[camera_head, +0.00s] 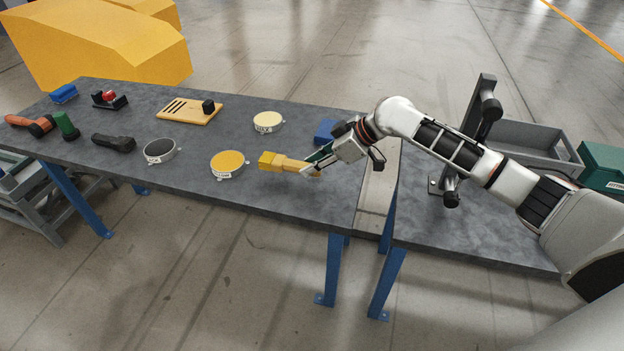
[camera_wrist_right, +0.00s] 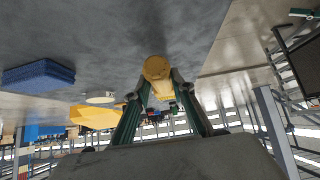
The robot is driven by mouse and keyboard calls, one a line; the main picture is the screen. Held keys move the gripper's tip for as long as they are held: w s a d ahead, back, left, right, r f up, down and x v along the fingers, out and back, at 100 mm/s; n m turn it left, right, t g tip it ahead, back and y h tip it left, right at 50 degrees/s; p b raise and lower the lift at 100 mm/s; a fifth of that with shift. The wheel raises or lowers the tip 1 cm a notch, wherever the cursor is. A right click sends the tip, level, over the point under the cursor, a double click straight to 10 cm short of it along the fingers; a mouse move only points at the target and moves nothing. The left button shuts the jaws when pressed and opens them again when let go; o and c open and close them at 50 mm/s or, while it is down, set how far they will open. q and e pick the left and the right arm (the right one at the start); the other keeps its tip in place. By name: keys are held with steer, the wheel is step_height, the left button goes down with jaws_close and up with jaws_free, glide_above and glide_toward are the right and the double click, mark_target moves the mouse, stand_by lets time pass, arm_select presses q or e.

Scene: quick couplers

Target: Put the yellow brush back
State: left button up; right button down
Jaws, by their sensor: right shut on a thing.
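My right gripper (camera_head: 312,168) is shut on the yellow brush (camera_head: 285,162) at its right end, near the front edge of the grey table. The brush's block-like head points left toward a round yellow disc (camera_head: 228,163) with a small label, and is apart from it. In the right wrist view the brush (camera_wrist_right: 157,70) sits between the green fingers of my right gripper (camera_wrist_right: 160,100), its yellow end facing away. I cannot tell whether the brush touches the tabletop. My left gripper is not in view.
A cream disc (camera_head: 267,123) and a dark disc (camera_head: 159,150) lie nearby. A blue block (camera_head: 325,130) is behind my right gripper. A wooden board (camera_head: 188,111), black tool (camera_head: 114,142) and orange tool (camera_head: 30,124) lie further left. A gap separates the two tables.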

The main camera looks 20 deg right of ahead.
mark_target(312, 186)
steer(key=shift+f, duration=2.5)
steer(key=c, duration=1.7)
jaws_free()
steer(key=shift+f, duration=0.15)
